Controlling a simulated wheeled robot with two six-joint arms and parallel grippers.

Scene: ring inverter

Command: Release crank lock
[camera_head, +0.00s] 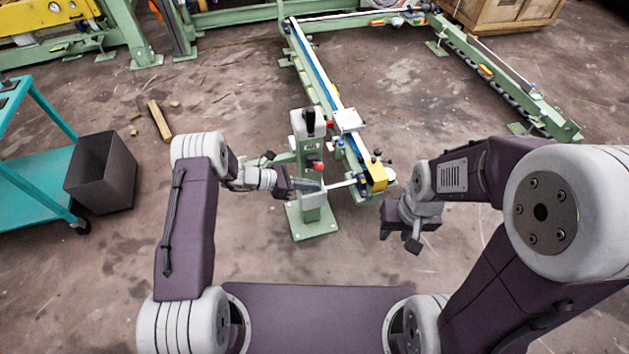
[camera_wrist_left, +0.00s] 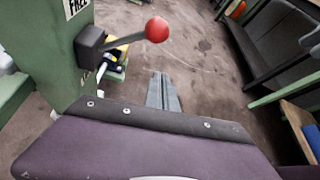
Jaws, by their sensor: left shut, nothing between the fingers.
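A green post (camera_head: 310,150) stands on a floor plate in the middle of the head view. A lever with a red ball knob (camera_head: 318,167) sits on it. In the left wrist view the red knob (camera_wrist_left: 157,29) is on a grey arm from a black block (camera_wrist_left: 91,42) on the post, near a "FREE" label (camera_wrist_left: 75,7). My left gripper (camera_head: 316,187) is shut and empty close to the post, just below the knob in the head view. Its fingers (camera_wrist_left: 163,92) are together, apart from the knob. My right gripper (camera_head: 413,244) hangs right of the post; its fingers are unclear.
A green rail frame (camera_head: 315,65) runs back from the post, with a yellow block (camera_head: 376,177) at its near end. A dark bin (camera_head: 101,173) and a teal cart (camera_head: 35,190) stand at the left. Wooden pieces (camera_head: 160,120) lie on the floor. A wooden crate (camera_head: 505,12) is at the back right.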

